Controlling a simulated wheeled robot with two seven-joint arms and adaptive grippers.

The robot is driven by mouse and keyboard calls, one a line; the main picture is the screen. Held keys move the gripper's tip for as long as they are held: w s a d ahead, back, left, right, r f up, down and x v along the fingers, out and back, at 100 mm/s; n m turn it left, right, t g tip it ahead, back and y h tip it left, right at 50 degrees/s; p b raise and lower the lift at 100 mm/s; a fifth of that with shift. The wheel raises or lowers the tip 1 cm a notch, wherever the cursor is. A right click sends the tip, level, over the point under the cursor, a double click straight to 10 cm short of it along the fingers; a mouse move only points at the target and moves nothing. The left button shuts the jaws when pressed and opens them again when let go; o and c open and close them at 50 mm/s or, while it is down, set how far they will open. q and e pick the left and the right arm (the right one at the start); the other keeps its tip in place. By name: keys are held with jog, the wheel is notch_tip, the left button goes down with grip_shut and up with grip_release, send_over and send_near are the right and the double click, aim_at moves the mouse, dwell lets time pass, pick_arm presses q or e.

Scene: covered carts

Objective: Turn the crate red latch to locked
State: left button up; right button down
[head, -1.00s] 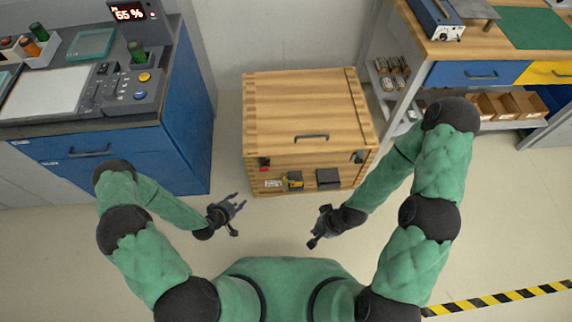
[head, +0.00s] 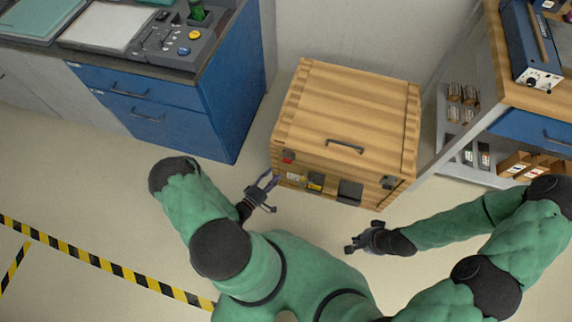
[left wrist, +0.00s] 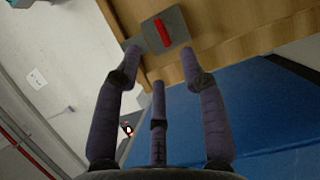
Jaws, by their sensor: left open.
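The wooden crate (head: 345,115) stands on the floor in the middle of the head view, with a dark handle on its lid. The red latch (head: 288,156) is at the upper left of its front face. In the left wrist view the red latch (left wrist: 162,33) is a short bar on a grey square plate, just beyond the fingertips. My left gripper (head: 268,187) is open and empty, close to the crate's front left corner. It also shows in the left wrist view (left wrist: 160,80), its fingers apart. My right gripper (head: 356,246) hangs in front of the crate; its fingers are too small to judge.
A dark latch (head: 389,182) sits on the crate's front right. A yellow-black device (head: 315,183) and a dark panel (head: 350,191) are lower on the front. A blue cabinet (head: 235,95) stands left, a workbench (head: 540,95) right. The floor in front is clear.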

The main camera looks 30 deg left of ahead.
aim_at(286, 162)
pick_arm(q)
jog(key=w, duration=0.2)
jog(key=w+b, duration=0.1)
jog(key=w, duration=0.2)
jog(key=w+d, duration=0.1)
jog(key=w, duration=0.1)
jog(key=shift+w, duration=0.2)
grip_shut()
